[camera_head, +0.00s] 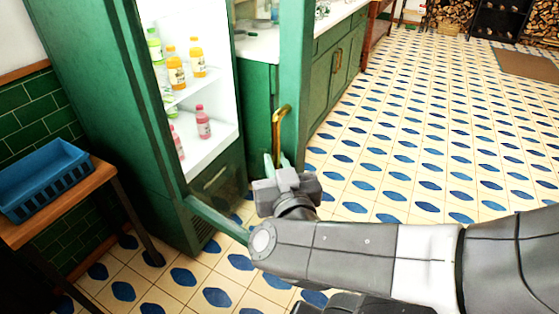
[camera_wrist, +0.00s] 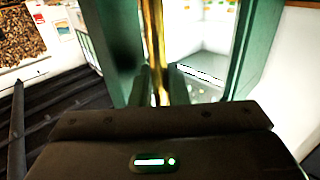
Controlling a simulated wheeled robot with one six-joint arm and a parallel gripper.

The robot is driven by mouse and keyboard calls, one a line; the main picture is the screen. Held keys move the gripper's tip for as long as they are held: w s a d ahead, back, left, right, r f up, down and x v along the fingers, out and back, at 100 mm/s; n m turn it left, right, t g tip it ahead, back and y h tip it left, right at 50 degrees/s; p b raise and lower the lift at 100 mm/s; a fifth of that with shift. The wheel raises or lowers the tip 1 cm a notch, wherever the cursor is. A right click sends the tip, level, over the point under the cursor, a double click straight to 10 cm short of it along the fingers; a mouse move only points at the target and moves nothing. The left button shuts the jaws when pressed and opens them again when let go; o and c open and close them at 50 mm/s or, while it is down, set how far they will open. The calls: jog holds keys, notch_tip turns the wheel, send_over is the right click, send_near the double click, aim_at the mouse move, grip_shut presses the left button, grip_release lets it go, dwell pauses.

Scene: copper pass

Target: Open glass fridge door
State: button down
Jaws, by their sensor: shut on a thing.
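The green fridge (camera_head: 108,110) stands at the left in the head view, with its lit white inside showing bottles on shelves. Its green-framed glass door (camera_head: 294,62) stands open, swung out toward the right. A brass handle (camera_head: 277,130) is upright on the door's edge. My gripper (camera_head: 273,163) is at the lower part of the handle. In the wrist view, the handle (camera_wrist: 156,45) runs down between the two fingers of my gripper (camera_wrist: 160,85), which is shut on it. The fingertips are partly hidden in the head view by my wrist.
A wooden table (camera_head: 100,180) with a blue crate (camera_head: 45,178) stands left of the fridge. Green cabinets (camera_head: 335,62) with a white counter are behind the door. The tiled floor (camera_head: 430,120) at the right is clear.

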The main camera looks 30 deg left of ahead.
jog(key=shift+a+r, duration=0.1)
jog(key=shift+r, duration=0.05)
jog(key=c, duration=1.5)
grip_release()
